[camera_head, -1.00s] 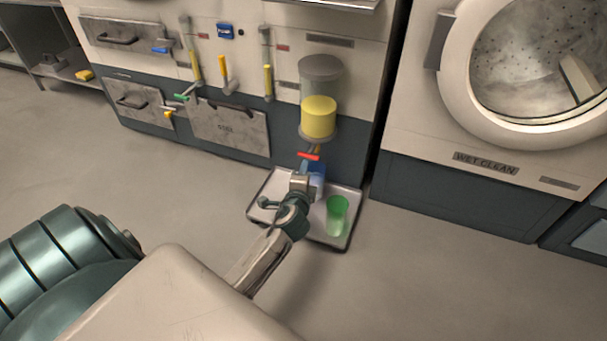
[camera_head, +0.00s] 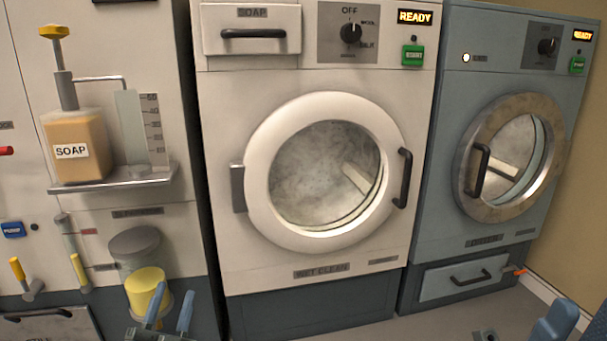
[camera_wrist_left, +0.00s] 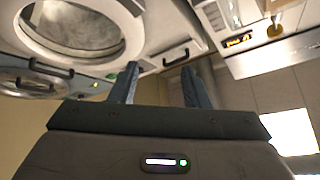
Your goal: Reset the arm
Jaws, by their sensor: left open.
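My left gripper (camera_head: 169,308) shows at the bottom left of the head view, in front of the yellow-filled container (camera_head: 145,288). Its two blue fingers point up and stand apart. In the left wrist view the same gripper (camera_wrist_left: 159,82) is open, with nothing between its fingers. Its fingers point towards the machine fronts, which appear tilted there. Most of the left arm is below the head view.
A white wet-clean washer (camera_head: 325,271) with a closed round door stands ahead. A blue-grey machine (camera_head: 455,120) stands to its right. A soap bottle (camera_head: 77,135) sits on a metal shelf (camera_head: 100,187) at left.

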